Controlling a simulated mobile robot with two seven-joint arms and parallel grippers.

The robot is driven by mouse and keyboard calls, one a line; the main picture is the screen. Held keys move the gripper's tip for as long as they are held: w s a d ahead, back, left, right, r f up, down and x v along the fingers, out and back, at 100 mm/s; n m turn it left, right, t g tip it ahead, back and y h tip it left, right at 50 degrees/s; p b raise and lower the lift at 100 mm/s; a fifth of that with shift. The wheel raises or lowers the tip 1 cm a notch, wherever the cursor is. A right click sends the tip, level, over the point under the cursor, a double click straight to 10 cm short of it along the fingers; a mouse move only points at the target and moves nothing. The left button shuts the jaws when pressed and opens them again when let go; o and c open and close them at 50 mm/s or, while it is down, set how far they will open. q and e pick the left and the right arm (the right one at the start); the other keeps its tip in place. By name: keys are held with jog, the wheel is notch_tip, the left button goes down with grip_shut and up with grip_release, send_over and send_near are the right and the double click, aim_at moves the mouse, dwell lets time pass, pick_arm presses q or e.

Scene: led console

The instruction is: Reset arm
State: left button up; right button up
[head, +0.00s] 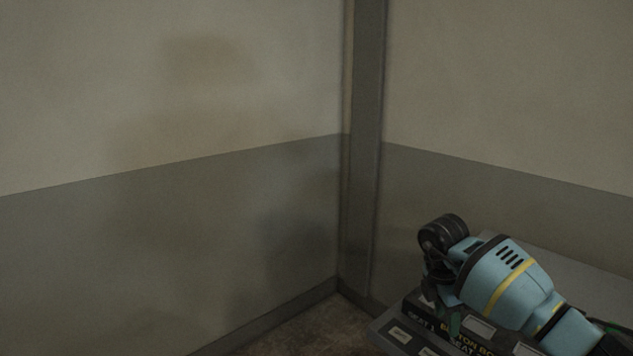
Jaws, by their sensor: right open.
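My right arm, teal with a yellow stripe, comes in from the lower right in the head view. Its gripper (441,306) is open and points down over a dark console (398,337) at the lower right. The fingers are small, dark and partly hidden by the wrist, and I cannot tell whether they touch the console. I see nothing held between them. The console carries pale label plates and yellow lettering, part of which reads "SEAT". The arm covers much of it, and the bottom edge of the picture cuts it off. My left gripper is not in view.
Two-tone walls, beige above and grey below, meet at a grey corner post (362,150). A grey surface (590,275) lies behind the arm at the right. A patch of brown floor (325,325) shows left of the console. The space at left is empty.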

jog(key=s+a+f+n+g+y, duration=0.1)
jog(key=s+a+f+n+y, duration=0.3)
jog(key=a, duration=0.4)
jog(key=s+a+f+n+y, duration=0.1)
jog(key=s+a+f+y, duration=0.1)
jog(key=a+f+y, duration=0.4)
jog(key=s+a+r+m+t+y, duration=0.1)
jog(key=s+a+t+y, duration=0.1)
jog(key=s+a+y, duration=0.4)
jog(key=s+a+t+y, duration=0.2)
jog(key=a+y, duration=0.1)
jog(key=a, duration=0.5)
jog(key=s+d+f+m+t+h, duration=0.2)
jog(key=d+f+m+t+h, duration=0.25)
jog(key=d+m+t, duration=0.3)
jog(key=s+d+f+m+t+h, duration=0.25)
jog(key=d+m+t+h, duration=0.3)
jog(key=m, duration=0.35)
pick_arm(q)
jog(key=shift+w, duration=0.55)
pick_arm(e)
jog(key=s+d+f+m+g+h, duration=0.2)
jog(key=s+d+f+g, duration=0.1)
jog(key=s+f, duration=0.3)
jog(key=s+d+f+m+g+h, duration=0.2)
jog(key=s+d+f, duration=0.3)
jog(key=s, duration=0.4)
jog(key=shift+s+d+f+g+h, duration=0.4)
jog(key=shift+f+g+h, duration=0.15)
jog(key=shift+f, duration=0.25)
